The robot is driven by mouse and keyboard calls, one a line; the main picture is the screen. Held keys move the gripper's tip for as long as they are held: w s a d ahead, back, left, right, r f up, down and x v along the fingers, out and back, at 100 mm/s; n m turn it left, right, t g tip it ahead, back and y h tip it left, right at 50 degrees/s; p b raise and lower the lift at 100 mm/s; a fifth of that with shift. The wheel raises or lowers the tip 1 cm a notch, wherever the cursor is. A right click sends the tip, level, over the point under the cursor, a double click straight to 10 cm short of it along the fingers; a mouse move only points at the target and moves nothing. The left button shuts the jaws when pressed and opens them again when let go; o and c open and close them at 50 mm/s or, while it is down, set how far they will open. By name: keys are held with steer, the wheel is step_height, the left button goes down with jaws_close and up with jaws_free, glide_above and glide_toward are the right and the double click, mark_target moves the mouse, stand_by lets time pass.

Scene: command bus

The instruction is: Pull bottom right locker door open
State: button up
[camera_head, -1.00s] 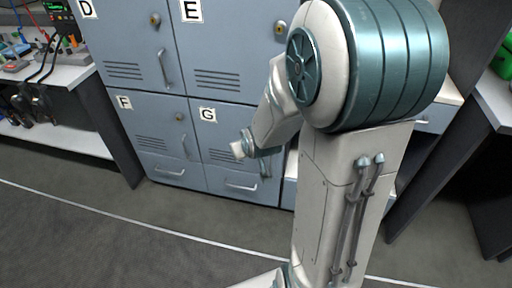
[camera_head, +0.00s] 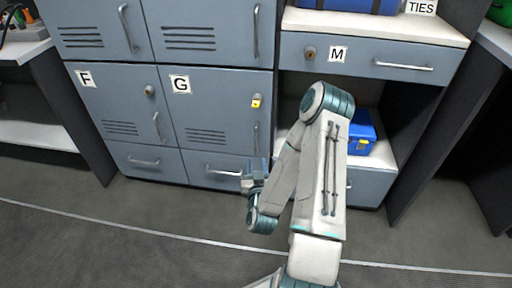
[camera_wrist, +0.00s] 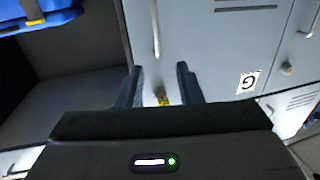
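Locker door G (camera_head: 218,105) is the bottom right locker door, blue-grey with vents. It looks closed. Its vertical handle (camera_head: 256,138) is on its right side, below a yellow lock (camera_head: 256,101). There door G (camera_wrist: 215,50) appears upside down; the handle (camera_wrist: 155,28) lies beyond the fingertips, and the yellow lock (camera_wrist: 162,98) shows between the fingers.
Locker door F (camera_head: 118,100) is to the left of G, with drawers (camera_head: 209,169) beneath. On the right are drawer M (camera_head: 370,58) and an open shelf with a blue box (camera_head: 360,133). The floor (camera_head: 160,215) in front is clear.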

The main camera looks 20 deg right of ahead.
mark_target(256, 137)
steer(key=b+x, duration=0.1)
steer(key=x, duration=0.8)
steer(key=b+x, duration=0.1)
steer(key=x, duration=0.3)
steer(key=shift+w+d+b, duration=0.2)
steer(key=shift+d+b, duration=0.15)
steer(key=shift+d, duration=0.05)
jaws_close()
